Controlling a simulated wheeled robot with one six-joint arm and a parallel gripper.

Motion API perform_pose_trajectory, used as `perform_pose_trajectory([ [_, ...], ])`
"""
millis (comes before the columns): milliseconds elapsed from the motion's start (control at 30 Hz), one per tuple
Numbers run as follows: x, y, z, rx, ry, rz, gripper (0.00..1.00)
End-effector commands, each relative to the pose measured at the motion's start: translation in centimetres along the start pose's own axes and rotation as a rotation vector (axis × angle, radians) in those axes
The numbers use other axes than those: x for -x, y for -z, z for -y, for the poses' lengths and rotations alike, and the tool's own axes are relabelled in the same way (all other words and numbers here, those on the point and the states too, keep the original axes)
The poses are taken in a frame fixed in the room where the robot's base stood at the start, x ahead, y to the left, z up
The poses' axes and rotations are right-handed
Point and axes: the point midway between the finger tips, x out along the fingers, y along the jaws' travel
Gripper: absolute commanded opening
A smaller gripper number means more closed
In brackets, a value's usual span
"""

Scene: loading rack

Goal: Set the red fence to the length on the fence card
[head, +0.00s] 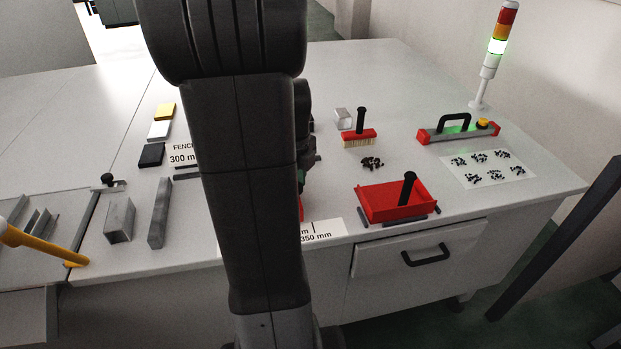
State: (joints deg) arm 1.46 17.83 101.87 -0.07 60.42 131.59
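The white fence card (182,155) lies on the bench left of my arm; it reads "FENCE" and "300 mm", and my arm covers its right part. A narrow sliver of red (301,208) shows at my arm's right edge; it may be part of the red fence, but the rest is hidden. Just below it, a white scale strip (322,231) at the bench's front edge shows a mark and "350 mm". My upright arm hides the strip's middle. Dark wrist parts of mine show right of the arm above the red sliver; the gripper's fingers are hidden behind the arm.
A red dustpan (385,204), a red brush (358,138), a dark pile (372,163) and a red-ended level-like tool (458,132) lie right. Metal profiles (159,213) and coloured blocks (150,154) lie left. A signal tower (496,52) glows green at the back right.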

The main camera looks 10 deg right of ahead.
Motion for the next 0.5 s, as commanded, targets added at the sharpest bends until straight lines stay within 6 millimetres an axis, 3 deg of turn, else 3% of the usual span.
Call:
perform_pose_trajectory([
  [433, 0.07, -0.91, -0.88, -0.001, 0.001, 0.003, 0.00],
  [467, 0.07, -0.91, -0.88, -0.001, 0.001, 0.003, 0.34],
  [500, 0.07, -0.90, -0.87, -0.001, 0.001, 0.003, 0.42],
])
